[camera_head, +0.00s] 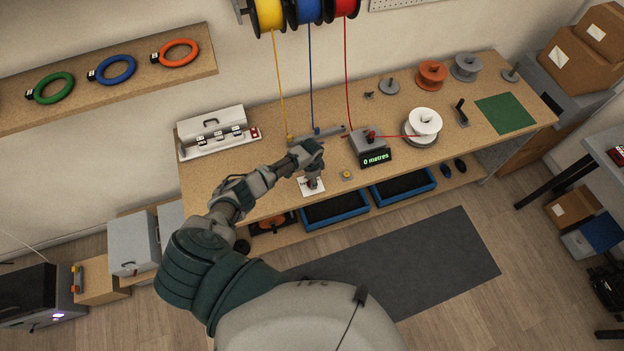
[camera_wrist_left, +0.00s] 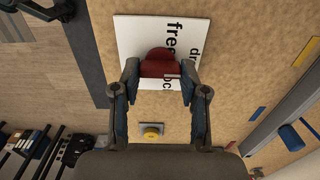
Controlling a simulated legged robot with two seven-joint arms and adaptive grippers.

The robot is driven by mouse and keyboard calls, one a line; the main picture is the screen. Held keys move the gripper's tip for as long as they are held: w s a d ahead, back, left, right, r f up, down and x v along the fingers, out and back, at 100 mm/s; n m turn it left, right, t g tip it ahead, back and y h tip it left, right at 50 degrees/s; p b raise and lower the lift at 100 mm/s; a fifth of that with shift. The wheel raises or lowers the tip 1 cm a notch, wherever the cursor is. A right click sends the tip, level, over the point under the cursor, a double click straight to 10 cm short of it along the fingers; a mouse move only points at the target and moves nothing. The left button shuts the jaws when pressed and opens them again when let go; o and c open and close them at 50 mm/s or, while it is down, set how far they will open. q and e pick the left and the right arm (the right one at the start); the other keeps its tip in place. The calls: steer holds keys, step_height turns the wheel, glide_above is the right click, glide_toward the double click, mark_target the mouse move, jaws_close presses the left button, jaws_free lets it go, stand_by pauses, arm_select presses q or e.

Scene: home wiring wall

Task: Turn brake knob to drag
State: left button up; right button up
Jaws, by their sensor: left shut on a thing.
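The brake knob (camera_wrist_left: 160,58) is dark red and sits on a white label plate (camera_wrist_left: 128,32) in the left wrist view. The plate has black words; "free" reads clearly, and the others are partly covered. My left gripper (camera_wrist_left: 160,80) has a finger on each side of the knob and is shut on it. In the head view the left gripper (camera_head: 313,182) is over the white plate (camera_head: 303,188) near the bench's front edge, hiding most of the knob. Which word the knob points at cannot be told. My right gripper is not in view.
A yellow button (camera_head: 347,175) is just right of the plate. A meter reading "0 metres" (camera_head: 376,157) stands behind it, with a red wire running to a white spool (camera_head: 424,122). A grey bar (camera_head: 316,135) lies behind the gripper. Blue trays (camera_head: 335,208) are below the bench.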

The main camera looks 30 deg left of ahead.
arm_select(q)
steer(key=shift+a, duration=0.25)
steer(key=o, duration=1.1)
steer(key=shift+s, duration=0.1)
steer(key=shift+o, duration=0.2)
step_height(320, 180, up, 12)
steer(key=shift+a+f, duration=0.1)
steer(key=shift+f, duration=0.05)
